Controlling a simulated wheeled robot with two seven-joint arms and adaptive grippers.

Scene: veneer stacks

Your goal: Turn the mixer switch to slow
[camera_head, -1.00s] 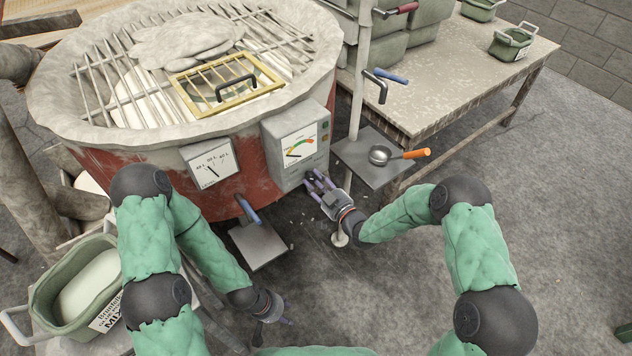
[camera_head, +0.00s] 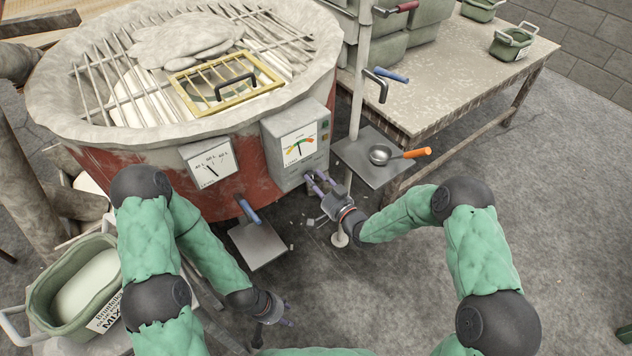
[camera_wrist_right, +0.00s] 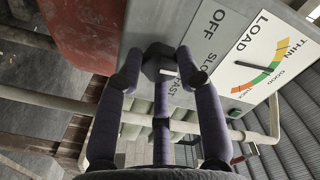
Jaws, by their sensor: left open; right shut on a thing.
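The mixer's grey control box (camera_head: 283,147) is on the front of the red drum. Its dark switch knob (camera_wrist_right: 157,61) shows in the right wrist view, with OFF, SLOW and FAST lettered beside it. A white mark on the knob faces the SLOW and FAST lettering; I cannot tell exactly which it meets. My right gripper (camera_head: 315,181) is shut on the knob, a finger on each side, and its fingers partly cover the lettering. The LOAD dial (camera_head: 299,146) sits above the knob. My left gripper (camera_head: 284,311) is open and empty, low in front of the drum.
A grate and a yellow-framed hatch (camera_head: 228,84) top the drum (camera_head: 140,170). A small shelf (camera_head: 375,158) with an orange-handled ladle (camera_head: 400,154) stands right of the box. A green tub (camera_head: 70,285) is at lower left.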

